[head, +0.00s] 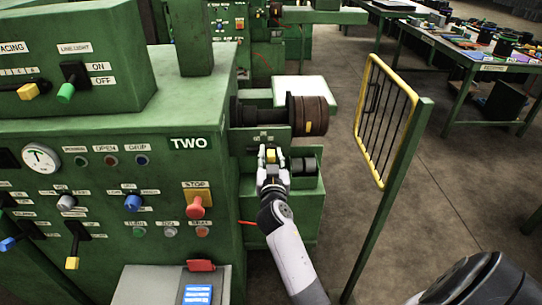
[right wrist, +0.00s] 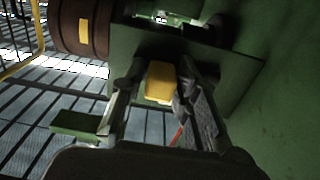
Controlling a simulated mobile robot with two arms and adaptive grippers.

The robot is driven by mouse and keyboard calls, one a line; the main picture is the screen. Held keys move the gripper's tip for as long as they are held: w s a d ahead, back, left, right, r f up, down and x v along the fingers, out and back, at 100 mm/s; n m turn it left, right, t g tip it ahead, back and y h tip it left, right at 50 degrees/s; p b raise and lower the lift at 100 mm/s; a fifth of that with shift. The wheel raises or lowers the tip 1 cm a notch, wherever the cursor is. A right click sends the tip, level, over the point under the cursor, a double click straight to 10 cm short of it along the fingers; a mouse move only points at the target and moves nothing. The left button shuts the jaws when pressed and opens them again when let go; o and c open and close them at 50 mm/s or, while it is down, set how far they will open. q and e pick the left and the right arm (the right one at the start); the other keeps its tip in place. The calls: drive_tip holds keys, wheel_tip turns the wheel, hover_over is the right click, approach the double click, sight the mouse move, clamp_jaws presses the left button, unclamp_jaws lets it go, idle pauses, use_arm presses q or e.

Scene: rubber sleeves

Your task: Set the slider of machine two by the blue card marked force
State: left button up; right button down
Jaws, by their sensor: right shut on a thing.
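Machine two (head: 110,130) is the green cabinet on the left, with the label TWO (head: 188,143). My right gripper (head: 271,163) is at a small housing right of the cabinet, below the brown roll. It is shut on a yellow slider knob (head: 271,155). In the right wrist view the knob (right wrist: 159,80) sits between my two fingers (right wrist: 152,98). A blue card (head: 198,295) lies on the grey ledge at the bottom; its print is too small to read. My left gripper is not in view.
The brown roll (head: 310,115) on a dark shaft is just above my right gripper. A yellow-framed guard (head: 386,120) on a green post stands to the right. A red stop button (head: 196,207) and several knobs are on the cabinet front. Open floor lies beyond the guard.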

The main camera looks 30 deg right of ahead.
idle(0.4)
drive_tip(key=shift+w+a+f+b, duration=0.15)
drive_tip(key=shift+w+a+b, duration=0.2)
drive_tip(key=shift+b, duration=0.4)
drive_tip(key=shift+w+a+r, duration=0.25)
drive_tip(key=shift+a, duration=0.35)
drive_tip(key=c, duration=1.4)
unclamp_jaws()
wheel_tip(320, 180, up, 10)
